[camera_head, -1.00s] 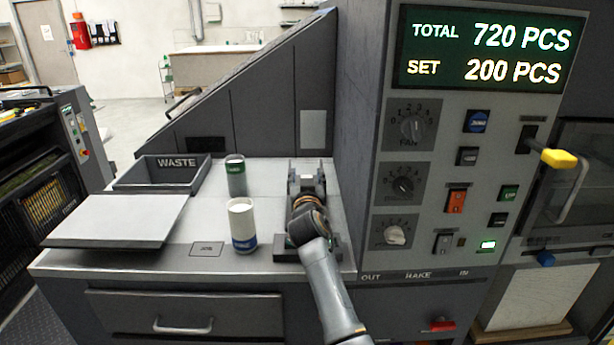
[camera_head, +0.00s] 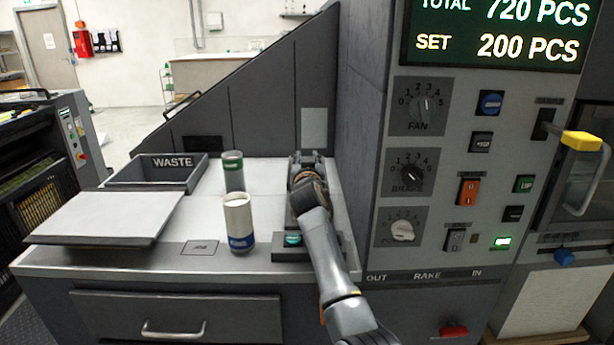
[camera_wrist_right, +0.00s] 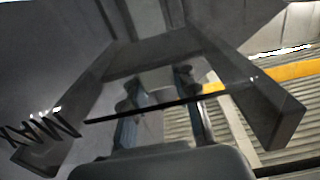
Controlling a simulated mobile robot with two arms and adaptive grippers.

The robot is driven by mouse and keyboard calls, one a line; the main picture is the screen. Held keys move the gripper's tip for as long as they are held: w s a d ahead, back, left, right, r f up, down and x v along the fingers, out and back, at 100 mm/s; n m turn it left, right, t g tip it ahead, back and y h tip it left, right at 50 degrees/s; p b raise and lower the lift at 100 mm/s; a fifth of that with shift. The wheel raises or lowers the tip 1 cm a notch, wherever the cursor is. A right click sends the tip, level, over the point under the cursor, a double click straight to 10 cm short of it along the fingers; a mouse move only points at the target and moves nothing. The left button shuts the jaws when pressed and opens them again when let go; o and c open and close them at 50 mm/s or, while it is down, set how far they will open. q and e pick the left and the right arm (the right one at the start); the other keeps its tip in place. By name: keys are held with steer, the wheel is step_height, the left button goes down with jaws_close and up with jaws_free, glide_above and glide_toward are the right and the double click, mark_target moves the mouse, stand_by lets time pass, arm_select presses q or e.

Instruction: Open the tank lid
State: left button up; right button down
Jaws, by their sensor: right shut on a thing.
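The small grey tank unit (camera_head: 296,162) stands at the back right of the worktop, beside the control panel. My right arm reaches over it from the front, and its wrist hides most of the unit and the lid in the head view. In the right wrist view my right gripper (camera_wrist_right: 157,92) is shut on a dark grey piece (camera_wrist_right: 150,58) with a crossbar and splayed legs, which I take to be the tank lid's handle. How far the lid is raised cannot be told. My left gripper is not in view.
A white cup with a blue band (camera_head: 239,222) and a grey cup with a green band (camera_head: 232,172) stand left of my arm. The WASTE bin (camera_head: 122,183) and a flat grey plate (camera_head: 105,220) are farther left. The control panel (camera_head: 450,130) rises close on the right.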

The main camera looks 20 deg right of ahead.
steer(key=shift+w+d+f, duration=0.1)
steer(key=shift+w+f, duration=0.15)
steer(key=shift+w, duration=0.15)
steer(key=shift+r, duration=0.15)
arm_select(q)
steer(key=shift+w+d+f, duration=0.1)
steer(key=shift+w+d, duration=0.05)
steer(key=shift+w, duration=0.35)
arm_select(e)
steer(key=shift+s, duration=0.15)
steer(key=c, duration=1)
jaws_free()
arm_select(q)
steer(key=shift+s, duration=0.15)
arm_select(e)
steer(key=v, duration=1.2)
